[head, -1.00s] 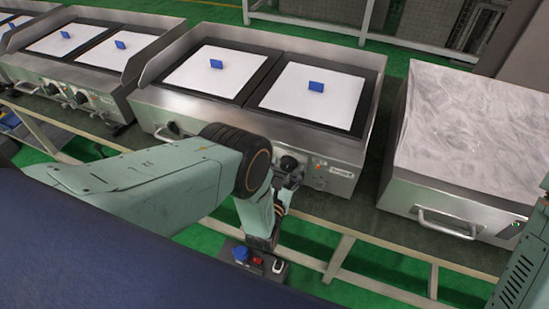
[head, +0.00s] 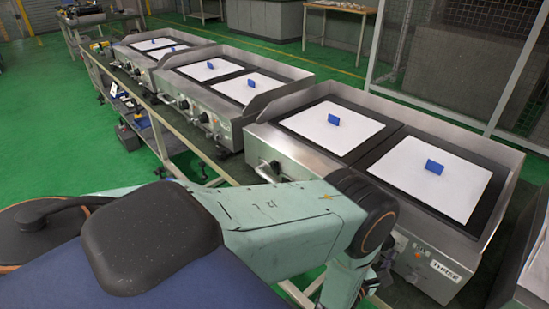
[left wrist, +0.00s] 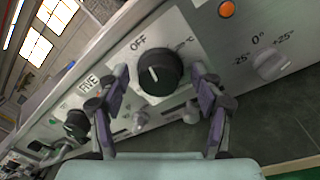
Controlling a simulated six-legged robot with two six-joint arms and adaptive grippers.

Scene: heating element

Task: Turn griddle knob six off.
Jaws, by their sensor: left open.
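In the left wrist view a round black knob (left wrist: 160,72) with a white pointer line sits on a steel panel, with "OFF" printed above it to the left. The line slants up roughly toward "OFF"; I cannot tell whether it is exactly aligned. A label "FIVE" (left wrist: 89,85) is left of it. My left gripper (left wrist: 160,80) is open, one finger on each side of this knob; contact is unclear. Another black knob (left wrist: 75,125) is farther left. In the head view my arm hides most of the near griddle's (head: 418,262) knobs. My right gripper is not in view.
A grey dial (left wrist: 270,63) and an orange light (left wrist: 226,9) are to the right on the panel. The near griddle carries white plates (head: 430,180) with blue tabs. A second griddle (head: 205,110) and more stand in a row to the left.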

